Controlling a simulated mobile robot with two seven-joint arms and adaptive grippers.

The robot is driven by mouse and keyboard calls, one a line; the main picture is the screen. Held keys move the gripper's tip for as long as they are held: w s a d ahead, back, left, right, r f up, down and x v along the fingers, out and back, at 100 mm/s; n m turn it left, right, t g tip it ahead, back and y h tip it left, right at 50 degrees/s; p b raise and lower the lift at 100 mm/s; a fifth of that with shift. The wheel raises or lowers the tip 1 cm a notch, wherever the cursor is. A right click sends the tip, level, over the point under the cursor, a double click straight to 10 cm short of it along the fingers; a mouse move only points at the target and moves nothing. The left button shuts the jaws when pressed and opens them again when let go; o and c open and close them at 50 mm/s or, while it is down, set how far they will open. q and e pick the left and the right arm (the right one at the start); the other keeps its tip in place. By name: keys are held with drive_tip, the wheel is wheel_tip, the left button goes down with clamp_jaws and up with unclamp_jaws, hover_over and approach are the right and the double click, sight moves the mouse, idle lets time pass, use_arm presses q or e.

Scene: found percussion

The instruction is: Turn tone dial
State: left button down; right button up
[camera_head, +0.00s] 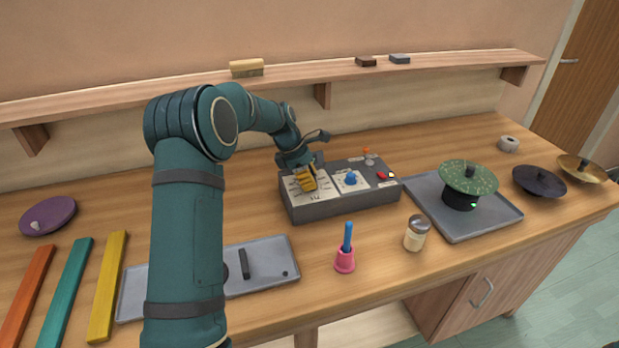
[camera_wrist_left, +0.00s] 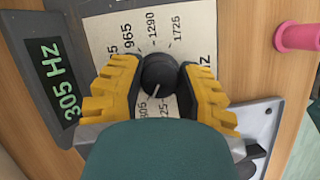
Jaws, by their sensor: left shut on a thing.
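The tone dial (camera_wrist_left: 158,76) is a round black knob with a pale pointer line, set on a cream panel printed with numbers such as 965, 1290 and 1725. It sits on the left part of the grey control box (camera_head: 345,204). My left gripper (camera_wrist_left: 160,80) is shut on the dial, with a yellow-backed finger on each side of it. In the head view my left gripper (camera_head: 305,180) hides the dial. A green display (camera_wrist_left: 51,79) beside the panel reads 305 Hz. My right gripper is not in view.
The box also carries a blue knob (camera_head: 351,179), a red button (camera_head: 382,175) and a small lever (camera_head: 368,157). A tray (camera_head: 467,231) with a green cymbal (camera_head: 468,177) is at right.

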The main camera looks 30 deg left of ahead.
use_arm(q)
drive_tip(key=shift+d+p, duration=0.1)
drive_tip(key=shift+p, duration=0.2)
drive_tip(key=shift+r+m+g+h+p, duration=0.1)
drive_tip(key=shift+m+g+h+p, duration=0.25)
drive_tip(key=shift+m+p, duration=0.85)
drive_tip(key=shift+m+g+p, duration=0.45)
drive_tip(key=shift+m+p, duration=0.65)
drive_tip(key=shift+p, duration=0.05)
drive_tip(key=shift+m+p, duration=0.35)
drive_tip(key=shift+m, duration=0.15)
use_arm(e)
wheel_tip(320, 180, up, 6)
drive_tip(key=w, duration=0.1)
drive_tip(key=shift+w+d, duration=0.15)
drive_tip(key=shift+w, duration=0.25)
use_arm(q)
drive_tip(key=shift+f, duration=0.2)
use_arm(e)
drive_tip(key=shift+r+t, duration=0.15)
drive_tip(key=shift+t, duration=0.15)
use_arm(q)
drive_tip(key=c, duration=0.6)
unclamp_jaws()
drive_tip(key=shift+d, duration=0.1)
drive_tip(key=shift+r, duration=0.15)
